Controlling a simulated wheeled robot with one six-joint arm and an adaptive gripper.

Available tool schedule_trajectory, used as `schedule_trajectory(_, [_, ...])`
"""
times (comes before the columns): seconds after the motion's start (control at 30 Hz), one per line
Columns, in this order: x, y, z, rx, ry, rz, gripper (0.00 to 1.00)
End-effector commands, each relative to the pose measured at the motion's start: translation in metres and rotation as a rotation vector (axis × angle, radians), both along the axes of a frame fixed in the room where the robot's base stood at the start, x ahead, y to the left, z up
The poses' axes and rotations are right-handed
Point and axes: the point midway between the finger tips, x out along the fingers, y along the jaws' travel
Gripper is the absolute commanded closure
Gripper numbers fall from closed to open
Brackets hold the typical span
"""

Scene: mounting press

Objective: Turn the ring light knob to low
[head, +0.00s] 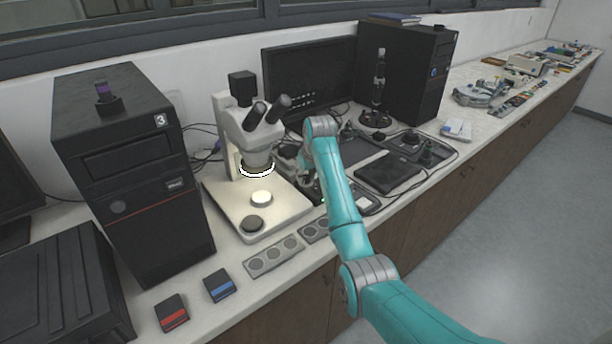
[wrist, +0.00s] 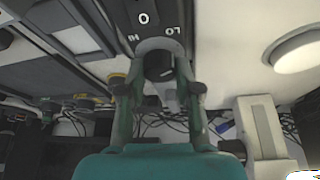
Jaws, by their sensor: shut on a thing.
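The ring light knob (wrist: 158,66) is dark and sits on a dark control box with the marks 0, HI and LO around it, seen upside down in the wrist view. My gripper (wrist: 159,82) has one finger on each side of the knob and is shut on it. I cannot tell which mark the knob points to. In the head view the ring light (head: 257,171) glows white under the microscope head. My arm hides the knob there.
The microscope (head: 250,128) stands on a pale base just left of my gripper. A black computer tower (head: 135,165) is at the left, and a monitor (head: 305,75) stands behind. A black pad (head: 390,172) and small devices crowd the bench to the right.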

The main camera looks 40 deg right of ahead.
Motion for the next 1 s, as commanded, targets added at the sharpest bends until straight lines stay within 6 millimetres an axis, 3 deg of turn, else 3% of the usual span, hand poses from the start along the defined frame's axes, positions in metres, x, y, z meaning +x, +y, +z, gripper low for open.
schedule_trajectory(0.1, [0.0,0.0,0.0,0.0,0.0,0.001,1.0])
schedule_trajectory(0.13, [0.0,0.0,0.0,0.0,0.0,0.001,0.62])
schedule_trajectory(0.2, [0.0,0.0,0.0,0.0,0.0,0.0,0.44])
schedule_trajectory(0.23, [0.0,0.0,0.0,0.0,0.0,0.0,0.42])
schedule_trajectory(0.63, [-0.002,0.0,0.006,0.0,-0.001,0.0,0.42])
schedule_trajectory(1.0, [-0.026,0.006,0.067,-0.002,-0.004,0.0,0.42])
